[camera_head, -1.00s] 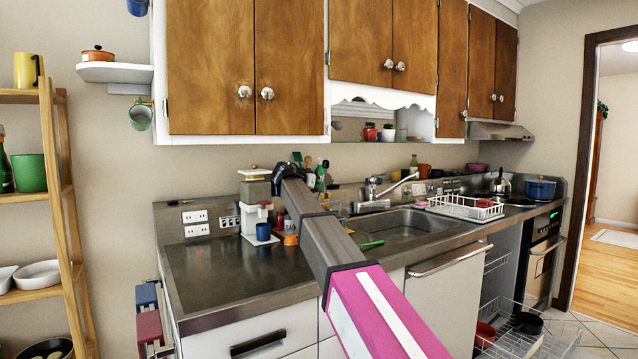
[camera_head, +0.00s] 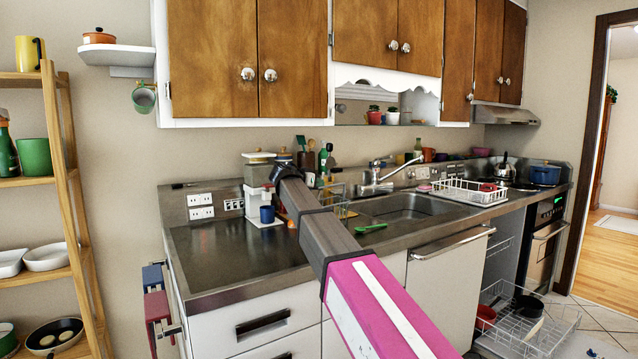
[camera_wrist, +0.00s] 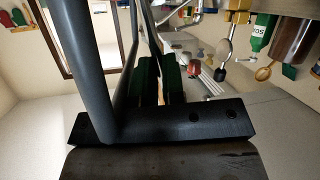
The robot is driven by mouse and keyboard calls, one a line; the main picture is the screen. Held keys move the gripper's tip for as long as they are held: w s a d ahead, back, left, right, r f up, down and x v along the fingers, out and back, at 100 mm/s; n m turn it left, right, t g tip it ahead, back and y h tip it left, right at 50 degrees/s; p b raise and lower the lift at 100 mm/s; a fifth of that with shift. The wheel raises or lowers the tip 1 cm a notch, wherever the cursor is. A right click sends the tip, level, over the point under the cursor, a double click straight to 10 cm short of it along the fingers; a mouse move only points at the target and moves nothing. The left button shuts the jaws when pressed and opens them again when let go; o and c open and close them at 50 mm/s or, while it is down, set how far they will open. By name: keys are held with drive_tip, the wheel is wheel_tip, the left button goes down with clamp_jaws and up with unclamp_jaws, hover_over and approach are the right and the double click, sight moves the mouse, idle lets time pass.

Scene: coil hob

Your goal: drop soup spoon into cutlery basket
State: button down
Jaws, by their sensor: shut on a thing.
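My gripper (camera_wrist: 161,82) shows in the wrist view as two dark green finger pads close together. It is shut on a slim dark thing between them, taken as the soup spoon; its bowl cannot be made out. In the head view my arm hides the gripper above the counter, left of the sink. A wire basket (camera_head: 337,199) with something yellow, perhaps the cutlery basket, stands at the back of the counter, partly behind my arm. In the upside-down wrist view, a yellow thing with utensils (camera_wrist: 238,18) is at the upper right, apart from the gripper.
A green spoon (camera_head: 371,229) lies on the counter before the sink (camera_head: 410,208). A white dish rack (camera_head: 468,191) stands right of it. A coffee maker (camera_head: 259,180) and blue cup (camera_head: 267,214) stand left. The left counter (camera_head: 215,255) is clear. A lower rack (camera_head: 540,325) is pulled out.

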drive_tip(key=shift+s+d+f, duration=0.15)
drive_tip(key=shift+s+f, duration=0.5)
drive_tip(key=shift+f, duration=0.35)
drive_tip(key=c, duration=1.3)
unclamp_jaws()
drive_tip(key=shift+o, duration=0.2)
drive_tip(key=shift+s, duration=0.1)
drive_tip(key=shift+o, duration=0.6)
drive_tip(key=r+v, duration=0.1)
drive_tip(key=v, duration=0.9)
drive_tip(key=shift+w+r, duration=0.25)
drive_tip(key=shift+w, duration=0.1)
drive_tip(key=shift+s+a+r, duration=0.3)
drive_tip(key=shift+a+r, duration=0.1)
drive_tip(key=shift+a, duration=0.05)
